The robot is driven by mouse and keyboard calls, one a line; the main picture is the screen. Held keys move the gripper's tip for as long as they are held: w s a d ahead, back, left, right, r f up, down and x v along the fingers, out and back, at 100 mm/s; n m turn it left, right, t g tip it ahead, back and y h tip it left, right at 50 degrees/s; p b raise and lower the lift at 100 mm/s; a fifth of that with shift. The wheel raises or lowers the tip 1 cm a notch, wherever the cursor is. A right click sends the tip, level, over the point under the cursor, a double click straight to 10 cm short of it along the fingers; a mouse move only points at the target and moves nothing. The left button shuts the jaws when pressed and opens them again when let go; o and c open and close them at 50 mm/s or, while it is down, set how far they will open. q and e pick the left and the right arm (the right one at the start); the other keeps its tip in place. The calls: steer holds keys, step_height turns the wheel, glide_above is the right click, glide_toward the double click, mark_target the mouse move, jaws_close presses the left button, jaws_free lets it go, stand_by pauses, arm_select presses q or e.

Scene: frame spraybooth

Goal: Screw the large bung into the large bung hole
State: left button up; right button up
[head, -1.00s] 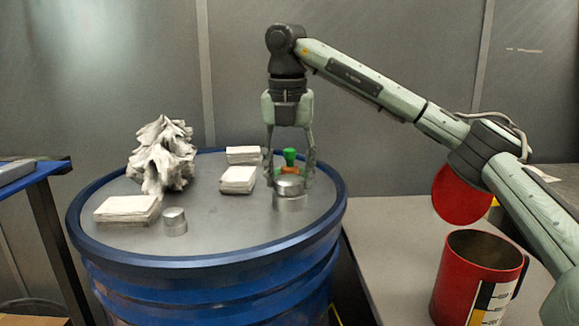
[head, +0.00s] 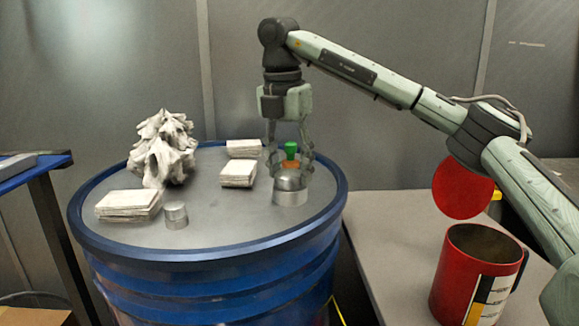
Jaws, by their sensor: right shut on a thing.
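The large bung (head: 290,180) is a silver, rounded metal cap at the right of the blue drum's grey lid. It sits at the mouth of a short silver collar (head: 290,198), which looks like the large bung hole. The bung looks slightly tilted, and I cannot tell how deep it is seated. My right gripper (head: 289,172) points down from above with its fingers on either side of the bung, shut on it. The hole itself is hidden under the bung. My left gripper is not in view.
A green and orange object (head: 291,151) stands close by the fingers. Stacks of white cloths (head: 128,205), a crumpled white rag (head: 162,150) and a small silver cylinder (head: 176,215) are on the drum lid (head: 225,225). A red can (head: 475,275) stands on the right bench.

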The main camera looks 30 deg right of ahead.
steer(key=m, duration=0.4)
steer(key=shift+m, duration=0.3)
steer(key=m+g, duration=0.1)
steer(key=m, duration=0.3)
steer(key=shift+w+m, duration=0.1)
steer(key=shift+m, duration=0.2)
steer(key=o, duration=0.8)
